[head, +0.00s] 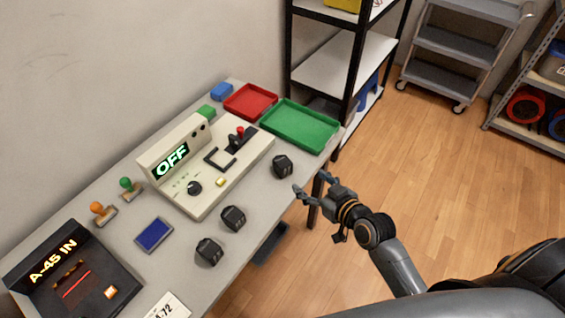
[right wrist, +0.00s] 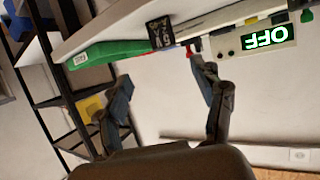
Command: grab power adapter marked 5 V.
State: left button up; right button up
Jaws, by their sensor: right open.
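Three black power adapters stand apart on the grey table in the head view: one near the right edge (head: 282,167), one in the middle (head: 233,218) and one nearer the front (head: 209,252). Their markings are too small to read there. My right gripper (head: 311,184) is open and empty, off the table's right edge, just right of the nearest adapter. In the right wrist view an adapter (right wrist: 160,32) shows beyond the open fingers (right wrist: 160,75), with light lettering I cannot read surely. My left gripper is not in view.
A control box (head: 200,200) reading OFF stands behind the adapters. A green tray (head: 333,138) and red tray (head: 271,98) lie at the far end. A blue pad (head: 154,234), two stamps and an "A-45 IN" device (head: 100,265) are left. Shelves (head: 345,65) stand behind.

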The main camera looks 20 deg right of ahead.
aim_at(285, 163)
jog(key=x, duration=0.7)
jog(key=shift+w+a+r, duration=0.15)
jog(key=shift+w, duration=0.25)
jog(key=shift+a+p+x, duration=0.2)
jog(key=shift+p+x, duration=0.05)
jog(key=shift+x, duration=1.3)
jog(key=shift+a+p+x, duration=0.2)
jog(key=shift+p+x, duration=0.05)
jog(key=shift+x, duration=1.3)
jog(key=shift+s, duration=0.1)
jog(key=c, duration=1.2)
jog(key=shift+r, duration=0.1)
jog(key=shift+c, duration=0.8)
jog(key=shift+r, duration=0.1)
